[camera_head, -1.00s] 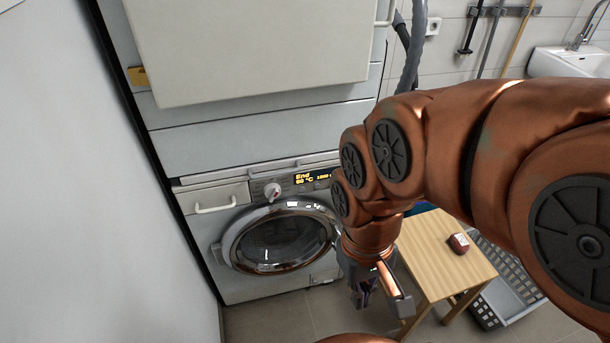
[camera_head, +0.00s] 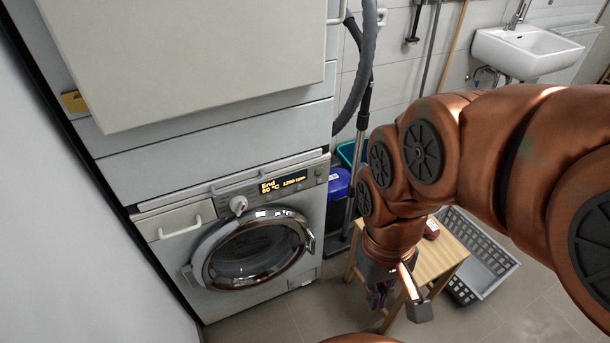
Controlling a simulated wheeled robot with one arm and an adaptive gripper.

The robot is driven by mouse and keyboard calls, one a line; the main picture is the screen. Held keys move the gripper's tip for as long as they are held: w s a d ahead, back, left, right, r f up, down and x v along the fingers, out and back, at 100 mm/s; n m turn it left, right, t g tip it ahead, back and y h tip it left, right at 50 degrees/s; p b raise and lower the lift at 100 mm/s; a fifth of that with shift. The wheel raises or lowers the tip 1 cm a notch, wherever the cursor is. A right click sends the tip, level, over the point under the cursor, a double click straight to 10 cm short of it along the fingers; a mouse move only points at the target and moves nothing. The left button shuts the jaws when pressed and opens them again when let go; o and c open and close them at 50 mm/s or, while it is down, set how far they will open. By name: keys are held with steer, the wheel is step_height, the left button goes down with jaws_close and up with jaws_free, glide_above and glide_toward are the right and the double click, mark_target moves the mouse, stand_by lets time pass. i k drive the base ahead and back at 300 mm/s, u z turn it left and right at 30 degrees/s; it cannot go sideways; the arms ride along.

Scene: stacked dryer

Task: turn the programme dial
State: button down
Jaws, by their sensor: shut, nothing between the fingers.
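The programme dial (camera_head: 238,204) is a small pale knob with a reddish mark, on the washing machine's (camera_head: 240,240) control panel. It sits between the detergent drawer and the lit display (camera_head: 283,185), which reads "End", "60 °C" and a spin speed. The round door (camera_head: 255,250) below it looks shut. My gripper (camera_head: 398,305) points down at the lower right, in front of the wooden stool and well away from the dial. It is shut and holds nothing.
The dryer (camera_head: 190,50) stands on top. A wooden stool (camera_head: 445,262) bears a dark red item (camera_head: 432,229), partly behind my arm. A grey laundry basket (camera_head: 483,262) is on the floor beside it. A blue container (camera_head: 338,184) and a hose (camera_head: 362,75) are right of the machine. A sink (camera_head: 530,52) hangs at the back right.

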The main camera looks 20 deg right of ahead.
mark_target(238, 204)
steer(key=z, duration=0.45)
steer(key=i, duration=0.2)
steer(key=u, duration=1.3)
steer(key=k, duration=1.25)
steer(key=u, duration=1)
steer(key=i, duration=1)
steer(key=z, duration=0.75)
